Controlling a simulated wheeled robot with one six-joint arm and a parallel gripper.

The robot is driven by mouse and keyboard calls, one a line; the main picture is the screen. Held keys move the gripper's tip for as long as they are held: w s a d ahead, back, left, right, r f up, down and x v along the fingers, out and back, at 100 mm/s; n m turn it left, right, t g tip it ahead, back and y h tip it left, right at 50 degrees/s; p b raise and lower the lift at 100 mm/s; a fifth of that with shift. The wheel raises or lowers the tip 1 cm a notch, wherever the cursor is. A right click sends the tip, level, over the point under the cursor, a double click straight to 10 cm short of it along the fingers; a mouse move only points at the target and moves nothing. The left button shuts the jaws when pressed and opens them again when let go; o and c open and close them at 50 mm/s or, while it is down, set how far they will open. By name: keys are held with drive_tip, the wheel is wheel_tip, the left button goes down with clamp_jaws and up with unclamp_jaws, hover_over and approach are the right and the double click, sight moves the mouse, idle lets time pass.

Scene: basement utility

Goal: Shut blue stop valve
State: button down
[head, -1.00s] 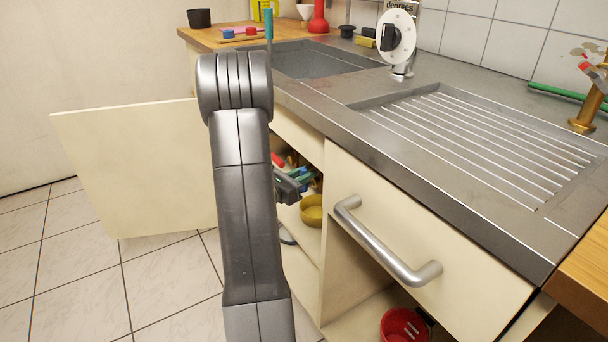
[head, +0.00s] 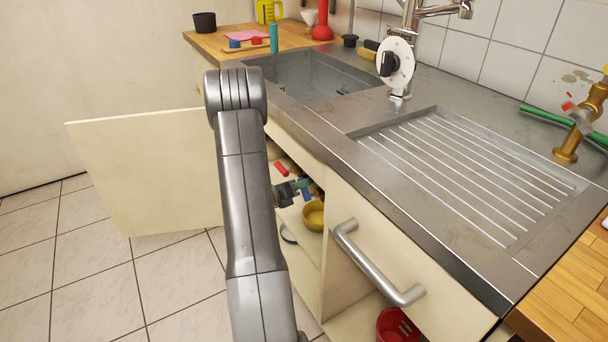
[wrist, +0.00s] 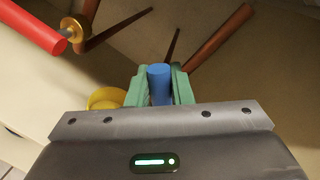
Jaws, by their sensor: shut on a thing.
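The blue stop valve handle (wrist: 160,84) is a short blue bar between the green fingertips of my gripper (wrist: 159,92) in the wrist view. The gripper is shut on it. In the head view my gripper (head: 300,187) reaches into the open cabinet under the sink, and a small bit of the blue handle (head: 307,195) shows at its tips. The blue valve's body is hidden behind the fingers. A red valve handle (wrist: 32,26) on a brass fitting is at the upper left of the wrist view, apart from the gripper; it also shows in the head view (head: 281,169).
A yellow bowl (head: 313,217) stands just below the gripper. Copper pipes (wrist: 218,36) run behind the handle. The open cabinet door (head: 145,170) is left of my arm, and a drawer front with a metal handle (head: 375,262) is at right. A red basket (head: 396,327) sits lower.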

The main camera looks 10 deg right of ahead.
drive_tip(key=n+p, duration=0.2)
drive_tip(key=p, duration=0.1)
drive_tip(key=w+f+n+g+p, duration=0.1)
drive_tip(key=n, duration=0.1)
drive_tip(key=shift+a, duration=0.25)
drive_tip(key=shift+w+f+n+g+p, duration=0.1)
drive_tip(key=shift+f+n+g+p, duration=0.4)
drive_tip(key=shift+n+p, duration=0.5)
drive_tip(key=shift+w+f+n+g+p, duration=0.1)
drive_tip(key=shift+f+n+g+p, duration=0.2)
drive_tip(key=shift+f+n+p, duration=0.7)
drive_tip(key=shift+r+n, duration=0.25)
drive_tip(key=shift+n, duration=0.05)
drive_tip(key=c, duration=1.3)
unclamp_jaws()
drive_tip(key=shift+c, duration=0.2)
